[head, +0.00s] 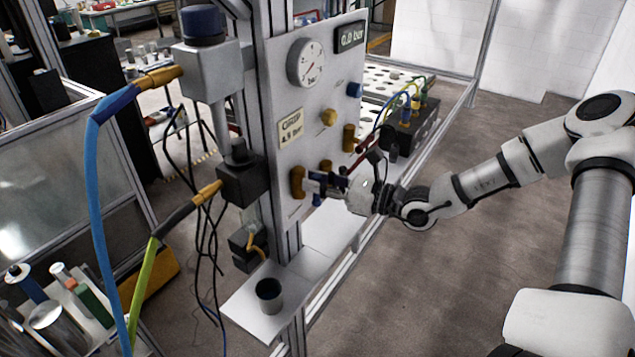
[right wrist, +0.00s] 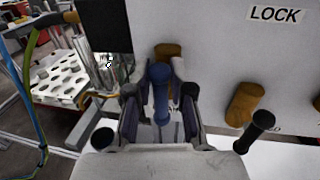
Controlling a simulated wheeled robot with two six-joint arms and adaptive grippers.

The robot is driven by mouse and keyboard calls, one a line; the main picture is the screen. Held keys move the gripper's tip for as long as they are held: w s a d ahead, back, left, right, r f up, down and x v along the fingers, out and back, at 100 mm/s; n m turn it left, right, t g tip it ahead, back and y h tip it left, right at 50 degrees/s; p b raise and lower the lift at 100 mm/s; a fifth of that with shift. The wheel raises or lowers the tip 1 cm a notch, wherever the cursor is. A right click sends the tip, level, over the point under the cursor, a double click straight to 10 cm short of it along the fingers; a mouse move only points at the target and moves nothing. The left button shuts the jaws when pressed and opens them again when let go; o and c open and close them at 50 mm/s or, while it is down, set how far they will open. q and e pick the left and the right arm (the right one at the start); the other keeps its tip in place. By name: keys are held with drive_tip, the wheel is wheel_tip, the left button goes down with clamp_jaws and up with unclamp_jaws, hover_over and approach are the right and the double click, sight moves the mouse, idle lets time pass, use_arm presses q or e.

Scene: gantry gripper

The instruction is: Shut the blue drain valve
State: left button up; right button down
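The blue drain valve's handle (right wrist: 160,88) stands between the two fingers of my right gripper (right wrist: 160,112) in the right wrist view, with a narrow gap on each side. In the head view my right gripper (head: 318,183) is at the lower part of the grey panel (head: 285,90), its fingers pointing left at the panel. A bit of blue (head: 317,199) shows just below the fingers; the rest of the valve is hidden by the gripper. The gripper is open around the handle, and I cannot see it touching. My left gripper is not in view.
Brass knobs (head: 298,182) (right wrist: 245,104) sit close by on the panel, and one more (right wrist: 167,50) is behind the blue handle. A gauge (head: 306,62) is higher up. A dark cup (head: 269,295) stands on a white shelf (head: 240,300) below. The floor at right is clear.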

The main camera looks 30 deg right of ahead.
idle(0.4)
drive_tip(key=m+b, duration=0.3)
drive_tip(key=m, duration=0.1)
drive_tip(key=shift+w+d+f+t, duration=0.15)
drive_tip(key=shift+d+f+t, duration=0.15)
drive_tip(key=shift+t, duration=0.1)
drive_tip(key=shift+w+d+f+m+t+h+b, duration=0.1)
drive_tip(key=shift+d+f+m+t+h+b, duration=0.25)
drive_tip(key=shift+m+b, duration=1.6)
drive_tip(key=shift+w+d+f+m+t+h+b, duration=0.1)
drive_tip(key=shift+f+m+t+h+b, duration=0.3)
drive_tip(key=shift+m, duration=3.05)
drive_tip(key=shift+w+d+f+m+t+h+b, duration=0.25)
drive_tip(key=shift+m+t+b, duration=0.65)
drive_tip(key=shift+m, duration=1.8)
drive_tip(key=shift+s+r, duration=0.1)
drive_tip(key=shift+s, duration=0.05)
drive_tip(key=c, duration=1.2)
unclamp_jaws()
drive_tip(key=shift+o, duration=0.3)
